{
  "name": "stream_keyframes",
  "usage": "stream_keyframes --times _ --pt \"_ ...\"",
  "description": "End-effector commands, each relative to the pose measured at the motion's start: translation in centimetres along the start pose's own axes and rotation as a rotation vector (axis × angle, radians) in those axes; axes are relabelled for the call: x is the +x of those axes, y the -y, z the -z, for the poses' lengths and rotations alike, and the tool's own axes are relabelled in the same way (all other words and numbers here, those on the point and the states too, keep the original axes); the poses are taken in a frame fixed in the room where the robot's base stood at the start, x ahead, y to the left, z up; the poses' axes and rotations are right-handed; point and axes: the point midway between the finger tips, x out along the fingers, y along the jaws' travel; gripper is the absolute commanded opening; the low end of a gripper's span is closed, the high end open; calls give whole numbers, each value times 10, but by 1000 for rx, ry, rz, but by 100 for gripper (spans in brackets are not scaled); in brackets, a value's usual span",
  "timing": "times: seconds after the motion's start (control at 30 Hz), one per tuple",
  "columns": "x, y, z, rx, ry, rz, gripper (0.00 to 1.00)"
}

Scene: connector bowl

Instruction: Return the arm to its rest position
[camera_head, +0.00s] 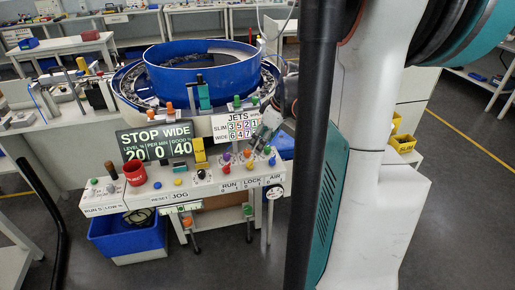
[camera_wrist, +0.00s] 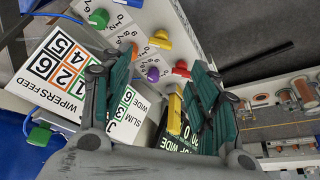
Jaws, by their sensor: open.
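My gripper (camera_head: 266,132) hangs over the right part of the control panel, beside the JETS sign (camera_head: 236,126); my arm hides part of the area to its right. In the wrist view my gripper (camera_wrist: 160,68) is open, its two green-padded fingers well apart with nothing held. Behind the fingers I see a purple knob (camera_wrist: 153,74), a yellow knob (camera_wrist: 160,39), a red knob (camera_wrist: 181,69) and a yellow block (camera_wrist: 174,113). I cannot tell the exact gap between fingertips and knobs.
A blue bowl feeder (camera_head: 203,70) stands behind the panel. The STOP WIDE sign (camera_head: 157,144) stands upright. Open floor (camera_head: 450,220) lies to the right.

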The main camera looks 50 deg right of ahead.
Motion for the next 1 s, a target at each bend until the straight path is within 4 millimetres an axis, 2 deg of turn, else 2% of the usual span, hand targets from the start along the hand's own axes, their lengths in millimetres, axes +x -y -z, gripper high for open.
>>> stream_keyframes --times 0.2,0.8,0.87,0.93,1.0 --pt "-13 0 0 0 0 0 55" --pt "-14 2 1 -2 1 2 55" --pt "-14 8 5 -7 7 5 55" --pt "-16 22 14 -19 23 11 55" --pt "-18 46 27 -39 49 20 55"
